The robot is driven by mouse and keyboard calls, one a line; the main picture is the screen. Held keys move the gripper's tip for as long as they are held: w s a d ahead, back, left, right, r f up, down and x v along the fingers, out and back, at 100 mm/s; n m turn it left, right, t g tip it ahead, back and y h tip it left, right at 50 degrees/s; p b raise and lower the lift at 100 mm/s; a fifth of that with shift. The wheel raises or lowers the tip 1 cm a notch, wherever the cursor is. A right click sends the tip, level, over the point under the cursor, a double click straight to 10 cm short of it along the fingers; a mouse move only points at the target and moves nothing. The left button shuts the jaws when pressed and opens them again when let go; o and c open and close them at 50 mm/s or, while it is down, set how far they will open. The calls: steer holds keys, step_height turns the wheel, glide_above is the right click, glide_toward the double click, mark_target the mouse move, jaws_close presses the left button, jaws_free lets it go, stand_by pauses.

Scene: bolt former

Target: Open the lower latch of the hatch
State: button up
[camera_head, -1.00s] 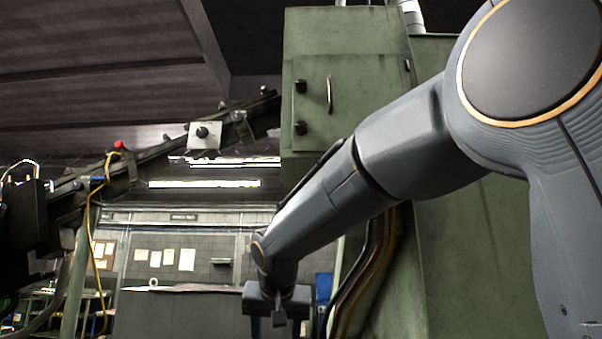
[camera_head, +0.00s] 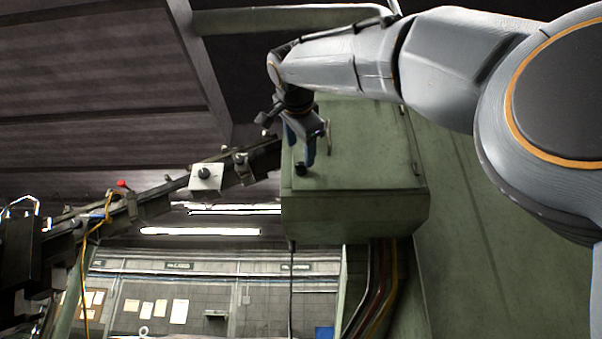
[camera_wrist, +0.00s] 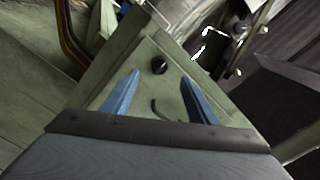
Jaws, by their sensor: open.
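The hatch (camera_head: 365,150) is the green door of a cabinet. The lower latch (camera_head: 300,168) is a small black knob near its lower left corner; it also shows in the wrist view (camera_wrist: 159,65), beyond and between the fingertips. The upper latch is not visible, with my gripper and wrist in front of that area. A curved handle (camera_head: 328,136) is on the door, and it shows dark in the wrist view (camera_wrist: 160,109). My gripper (camera_head: 302,151) is open and empty, with blue fingers in front of the hatch just above the lower latch. I see no contact.
A sloping dark rail (camera_head: 150,190) with a white box (camera_head: 205,178) and a red button (camera_head: 121,183) runs left of the cabinet. Cables (camera_head: 380,285) hang below the cabinet. Open room shows below the rail, toward the back wall.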

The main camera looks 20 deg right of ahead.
mark_target(301, 165)
steer(key=p+x, duration=0.4)
steer(key=x, duration=0.4)
steer(key=shift+w+r, duration=0.1)
steer(key=shift+r, duration=0.05)
steer(key=shift+s+n+p, duration=0.2)
steer(key=shift+n+p, duration=0.6)
steer(key=shift+p, duration=0.05)
steer(key=n+p, duration=0.4)
steer(key=p, duration=0.1)
steer(key=n, duration=0.2)
steer(key=shift+w+f+n, duration=0.1)
steer(key=shift+f+n, duration=0.15)
steer(key=shift+n, duration=0.15)
steer(key=shift+n+p, duration=0.45)
steer(key=shift+n, duration=0.85)
jaws_close()
